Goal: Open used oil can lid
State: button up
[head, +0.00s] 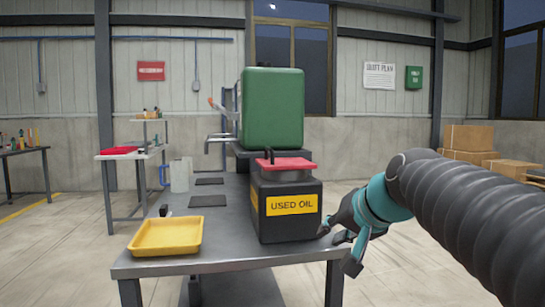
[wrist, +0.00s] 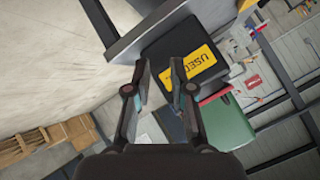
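The used oil can (head: 262,222) is a black box with a yellow "USED OIL" label, upright near the right end of the metal table. Its red lid (head: 290,164) lies flat over a grey collar on top and has a small dark handle. My gripper (head: 341,250) is to the right of the can, low beside the table edge, apart from the lid. In the wrist view, my gripper (wrist: 160,68) has its fingers spread with nothing between them. The can (wrist: 165,50) shows beyond the fingertips, and a bit of the red lid (wrist: 213,95) shows right of the fingers.
A green tank (head: 272,108) stands behind the can. A yellow tray (head: 166,237) sits at the table's front left, with dark pads (head: 208,201) and a pale jug (head: 180,175) behind it. Cardboard boxes (head: 468,137) stand at the back right. Floor right of the table is clear.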

aim_at(270, 150)
jog(key=w+a+r+m+t+y+b, duration=0.1)
jog(key=w+a+r+y, duration=0.15)
jog(key=w+r, duration=0.5)
jog(key=w+a+r+m+t+y+b, duration=0.15)
jog(key=w+a+r, duration=0.25)
jog(key=w+r, duration=0.4)
jog(key=shift+n+t+y, duration=0.25)
jog(key=shift+n+y, duration=0.1)
jog(key=shift+y, duration=0.05)
jog(key=p+x, duration=0.2)
jog(key=x, duration=0.5)
jog(key=p+x, duration=0.1)
jog(key=x, duration=0.6)
jog(key=shift+w+d+f+p, duration=0.2)
jog(key=shift+w+p, duration=0.15)
jog(key=shift+w, duration=0.2)
grip_shut()
